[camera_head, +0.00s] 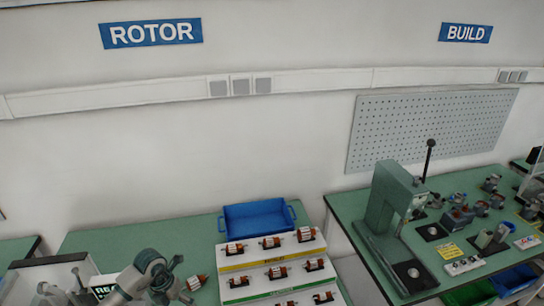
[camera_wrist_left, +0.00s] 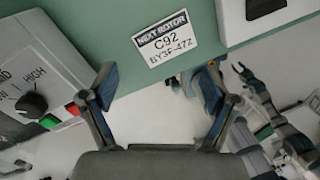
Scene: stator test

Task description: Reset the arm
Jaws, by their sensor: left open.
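My left gripper (camera_head: 176,281) is at the lower left of the head view, over the green left bench (camera_head: 92,240). In the left wrist view its two fingers (camera_wrist_left: 160,84) stand wide apart with nothing between them. No right gripper shows in the head view.
A blue bin (camera_head: 258,218) and a white stepped rack (camera_head: 232,254) with several rotors stand on the left bench. A machine with a dial (camera_wrist_left: 32,104) and a "NEXT ROTOR C92" card (camera_wrist_left: 166,38) lie near the gripper. A green press (camera_head: 385,205) stands on the right bench.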

